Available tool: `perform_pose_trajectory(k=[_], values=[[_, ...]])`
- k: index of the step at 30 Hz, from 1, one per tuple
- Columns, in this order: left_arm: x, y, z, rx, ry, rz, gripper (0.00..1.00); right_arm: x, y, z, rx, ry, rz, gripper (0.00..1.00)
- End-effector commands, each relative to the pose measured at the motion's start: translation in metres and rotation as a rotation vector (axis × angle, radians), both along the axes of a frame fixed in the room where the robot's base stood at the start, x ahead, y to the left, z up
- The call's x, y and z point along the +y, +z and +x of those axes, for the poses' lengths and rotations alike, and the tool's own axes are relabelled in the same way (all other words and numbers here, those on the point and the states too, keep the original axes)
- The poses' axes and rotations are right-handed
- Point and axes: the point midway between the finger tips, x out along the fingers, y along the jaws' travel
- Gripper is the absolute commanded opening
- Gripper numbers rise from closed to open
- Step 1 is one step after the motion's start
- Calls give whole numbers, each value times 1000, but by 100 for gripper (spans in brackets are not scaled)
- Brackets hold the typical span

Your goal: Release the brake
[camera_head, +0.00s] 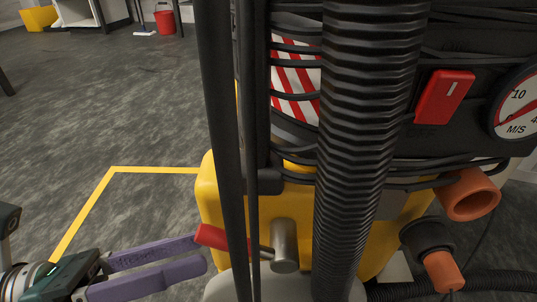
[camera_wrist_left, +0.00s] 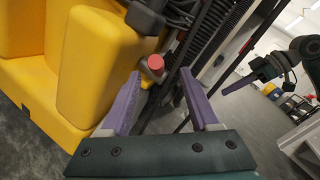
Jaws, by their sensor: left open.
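The brake lever has a red handle (camera_head: 212,236) on a thin metal rod that runs to a grey metal cylinder (camera_head: 285,246) low on the yellow machine (camera_head: 207,190). My left gripper (camera_head: 199,252) is open, its purple fingers pointing at the handle, with the upper fingertip close to the handle's end. In the left wrist view the handle's round red end (camera_wrist_left: 155,62) shows between the open fingertips (camera_wrist_left: 161,74), just ahead of them. I cannot tell whether they touch. My right gripper (camera_wrist_left: 238,84) shows at the right of the wrist view; its opening is unclear.
Dark vertical bars (camera_head: 222,140) and a ribbed black hose (camera_head: 365,130) stand in front of the machine. A red switch (camera_head: 445,97) and an M/S gauge (camera_head: 517,100) are at upper right. Orange pipe ends (camera_head: 470,193) stick out at right. The floor at left is clear inside yellow tape (camera_head: 150,169).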

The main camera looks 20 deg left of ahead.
Motion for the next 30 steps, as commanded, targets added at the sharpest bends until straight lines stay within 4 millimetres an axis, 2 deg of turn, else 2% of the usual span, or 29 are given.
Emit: perform_pose_trajectory(k=[3,9,20,30], values=[[-19,-2,14,-4,-2,-3,62,-2,-9,0,0,4,-5,0],[-38,-1,28,-1,0,-2,62,-1,-16,0,0,4,-5,0],[-43,0,31,2,2,0,61,0,-16,0,1,1,0,0],[-42,0,31,2,2,0,22,2,-16,0,1,0,5,0]])
